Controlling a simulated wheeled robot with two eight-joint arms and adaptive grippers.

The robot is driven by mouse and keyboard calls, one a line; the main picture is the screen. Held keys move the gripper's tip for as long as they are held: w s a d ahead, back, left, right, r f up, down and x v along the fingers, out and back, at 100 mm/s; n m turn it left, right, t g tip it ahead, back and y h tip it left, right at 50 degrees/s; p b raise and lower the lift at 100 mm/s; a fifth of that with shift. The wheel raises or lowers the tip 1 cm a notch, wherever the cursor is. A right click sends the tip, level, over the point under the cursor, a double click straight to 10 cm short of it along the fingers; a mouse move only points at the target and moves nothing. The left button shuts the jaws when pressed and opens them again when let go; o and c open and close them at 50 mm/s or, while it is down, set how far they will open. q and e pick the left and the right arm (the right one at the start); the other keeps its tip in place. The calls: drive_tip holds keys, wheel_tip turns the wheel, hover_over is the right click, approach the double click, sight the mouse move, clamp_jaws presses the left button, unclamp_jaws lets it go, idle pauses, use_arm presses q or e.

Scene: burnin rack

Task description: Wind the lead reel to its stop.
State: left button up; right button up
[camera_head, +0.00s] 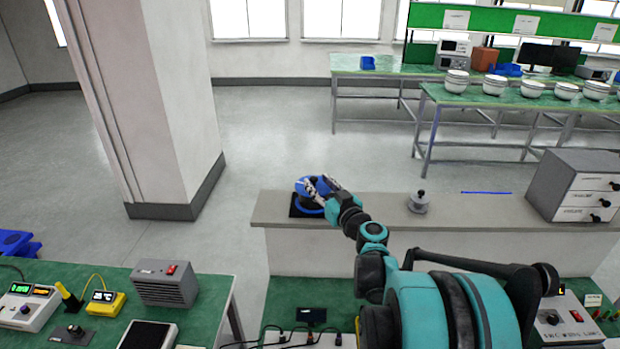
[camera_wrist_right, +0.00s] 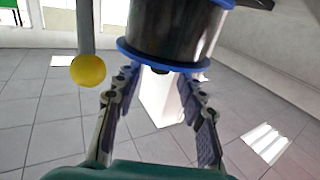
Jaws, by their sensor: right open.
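The lead reel (camera_head: 308,206) has blue rims and sits on a dark base at the left end of the grey bench. In the right wrist view the reel (camera_wrist_right: 168,30) shows a black drum with a blue lower rim. A grey rod with a yellow ball knob (camera_wrist_right: 88,70) is left of the drum there. My right gripper (camera_head: 323,186) is at the reel and partly hides it. In the wrist view the right gripper (camera_wrist_right: 160,80) is open, its fingers apart near the blue rim; contact cannot be told. My left gripper is not in view.
A grey metal knobbed piece (camera_head: 419,202) and a drawer cabinet (camera_head: 575,185) stand farther right on the bench (camera_head: 460,211). Instruments crowd the green table (camera_head: 215,292) at the lower left. A pillar (camera_head: 150,100) rises left of the bench.

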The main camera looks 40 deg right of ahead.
sight(315, 180)
drive_tip(key=shift+w+d, duration=0.2)
drive_tip(key=shift+w, duration=0.7)
drive_tip(key=shift+w+d, duration=0.2)
drive_tip(key=shift+w, duration=0.7)
drive_tip(key=shift+c, duration=0.2)
clamp_jaws()
drive_tip(key=shift+a+m+h, duration=0.1)
drive_tip(key=shift+m+h, duration=0.2)
drive_tip(key=shift+h, duration=0.2)
